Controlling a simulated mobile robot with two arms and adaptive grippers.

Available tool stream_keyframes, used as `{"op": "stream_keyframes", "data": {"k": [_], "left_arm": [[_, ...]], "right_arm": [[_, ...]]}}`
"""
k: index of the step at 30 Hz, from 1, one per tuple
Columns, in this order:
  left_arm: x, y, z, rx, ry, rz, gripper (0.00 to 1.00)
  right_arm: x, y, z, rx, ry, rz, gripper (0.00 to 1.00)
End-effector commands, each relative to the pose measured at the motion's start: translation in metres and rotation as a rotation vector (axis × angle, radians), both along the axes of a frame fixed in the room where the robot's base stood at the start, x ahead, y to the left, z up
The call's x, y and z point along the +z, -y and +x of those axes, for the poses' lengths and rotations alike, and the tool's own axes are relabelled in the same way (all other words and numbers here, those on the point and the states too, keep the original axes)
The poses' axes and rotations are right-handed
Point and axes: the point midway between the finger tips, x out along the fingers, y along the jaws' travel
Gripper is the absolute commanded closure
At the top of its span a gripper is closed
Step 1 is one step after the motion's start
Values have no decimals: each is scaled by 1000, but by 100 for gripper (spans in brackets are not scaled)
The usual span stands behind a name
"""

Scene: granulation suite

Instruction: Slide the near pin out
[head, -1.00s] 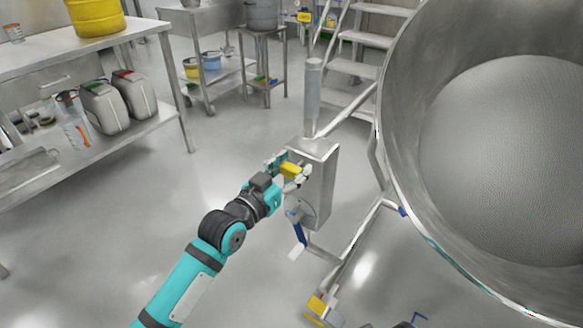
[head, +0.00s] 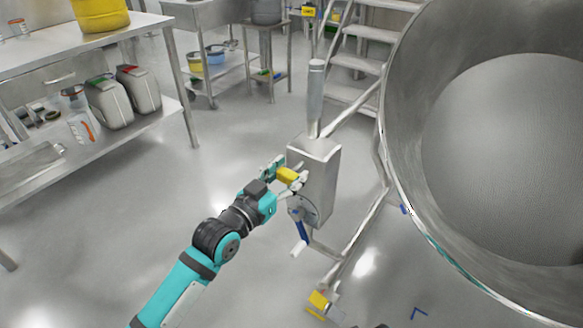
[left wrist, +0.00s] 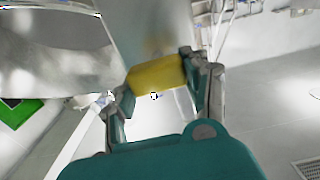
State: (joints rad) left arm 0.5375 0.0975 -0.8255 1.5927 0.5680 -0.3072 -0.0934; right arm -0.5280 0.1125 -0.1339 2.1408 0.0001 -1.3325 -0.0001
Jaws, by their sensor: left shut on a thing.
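My left gripper (head: 285,176) is shut on a yellow pin grip (head: 288,175), in front of the upper left face of a steel post housing (head: 320,165). In the left wrist view the yellow grip (left wrist: 156,75) lies crosswise between the two fingers of my left gripper (left wrist: 160,80), with the steel face close beyond it. Any shaft behind the grip is hidden, so I cannot tell how far it sits in the housing. My right gripper is not in view.
A large steel bowl (head: 400,165) stands right of the housing. A blue lever with a white end (head: 301,229) hangs below the gripper. A yellow block (head: 319,300) sits on the frame's foot. A bench (head: 150,120) stands at left; the floor between is clear.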

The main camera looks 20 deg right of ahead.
Motion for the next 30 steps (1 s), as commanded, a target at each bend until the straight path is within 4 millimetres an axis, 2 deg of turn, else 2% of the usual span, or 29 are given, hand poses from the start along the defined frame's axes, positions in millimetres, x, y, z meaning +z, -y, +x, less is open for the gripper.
{"op": "stream_keyframes", "data": {"k": [7, 8, 13, 23, 26, 30], "left_arm": [[-4, -1, -1, 0, -6, 3, 100], [-4, -1, -1, 0, -7, 4, 51], [-3, -1, -1, -1, -6, 3, 29], [-2, -2, -2, 0, -4, 2, 27], [-3, -10, -8, 0, -5, 2, 27], [-3, -31, -24, 1, -4, 3, 27]], "right_arm": [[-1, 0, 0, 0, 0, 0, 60], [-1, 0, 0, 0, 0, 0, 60], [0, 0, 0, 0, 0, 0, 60], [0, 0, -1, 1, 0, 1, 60], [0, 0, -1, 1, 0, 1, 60], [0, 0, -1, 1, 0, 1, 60]]}}
